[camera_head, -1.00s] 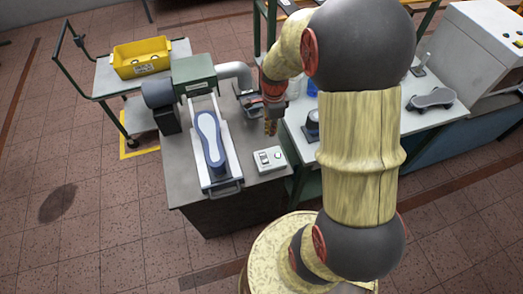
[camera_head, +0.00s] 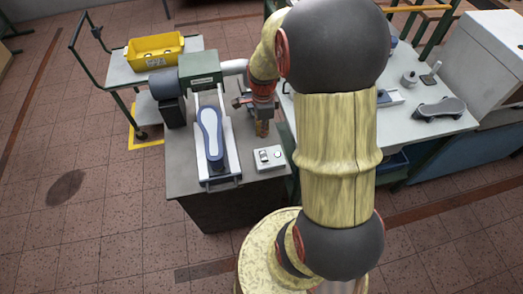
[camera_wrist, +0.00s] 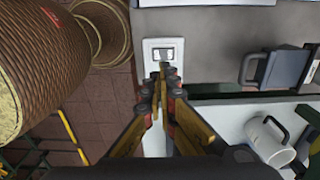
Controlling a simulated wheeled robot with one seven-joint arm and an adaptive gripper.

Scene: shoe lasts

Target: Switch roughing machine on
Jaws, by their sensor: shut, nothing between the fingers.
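The roughing machine (camera_head: 199,67) has a green housing and stands on the grey table in the head view. A small white switch box (camera_head: 269,157) with a rocker switch and a round button lies near the table's front right corner. The box also shows in the wrist view (camera_wrist: 150,52), its rocker clear and its lower part hidden behind my fingers. My gripper (camera_head: 262,132) points down, shut and empty, just behind the box in the head view. In the wrist view my fingertips (camera_wrist: 164,75) overlap the box's lower part; I cannot tell whether they touch it.
A blue-edged shoe last (camera_head: 209,132) lies on the machine's slide, left of the box. A yellow bin (camera_head: 154,47) sits on a trolley at the back left. A white table (camera_head: 425,122) stands to the right. A white mug (camera_wrist: 268,143) shows beside my fingers in the wrist view.

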